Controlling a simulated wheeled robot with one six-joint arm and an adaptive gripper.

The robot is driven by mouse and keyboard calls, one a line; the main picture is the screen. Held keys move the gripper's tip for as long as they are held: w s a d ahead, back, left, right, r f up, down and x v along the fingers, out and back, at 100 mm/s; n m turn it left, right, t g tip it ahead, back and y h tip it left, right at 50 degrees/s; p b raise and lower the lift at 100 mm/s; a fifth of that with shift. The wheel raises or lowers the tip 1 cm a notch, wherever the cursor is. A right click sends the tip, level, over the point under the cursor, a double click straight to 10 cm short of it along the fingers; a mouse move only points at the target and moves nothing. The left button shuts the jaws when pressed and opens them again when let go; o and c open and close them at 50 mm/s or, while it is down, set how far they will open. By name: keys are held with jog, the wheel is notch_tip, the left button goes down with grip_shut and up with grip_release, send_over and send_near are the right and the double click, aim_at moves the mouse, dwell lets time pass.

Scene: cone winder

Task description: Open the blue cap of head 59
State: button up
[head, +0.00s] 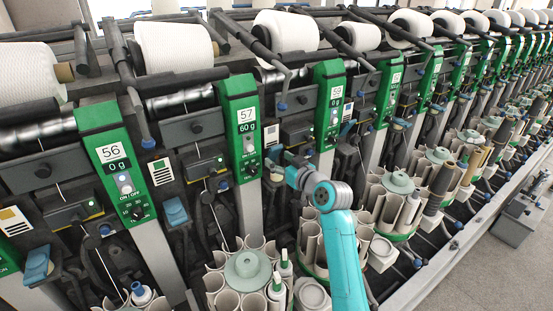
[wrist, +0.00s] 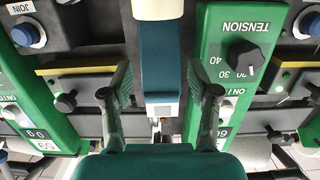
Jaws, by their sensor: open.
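The blue cap (wrist: 160,50) is a long teal-blue lever-like piece in the upside-down wrist view, hanging between two green panels. The head 59 panel (wrist: 45,135) is on the left there; it also shows in the head view (head: 329,105). My gripper (wrist: 158,78) is open, with one dark finger on each side of the cap and a visible gap on both sides. In the head view my gripper (head: 276,163) reaches between panels 57 and 59, and the arm partly hides that area. Whether the cap has moved from closed cannot be told.
The panel of head 57 (head: 240,130) stands close on the other side of my gripper. Black knobs (wrist: 106,97) project near the fingers. Below are round bobbin magazines (head: 247,268) with several tubes. A grey floor lies open at the right.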

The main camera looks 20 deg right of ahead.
jog(key=v, duration=0.9)
jog(key=shift+s, duration=0.4)
jog(key=shift+d, duration=0.1)
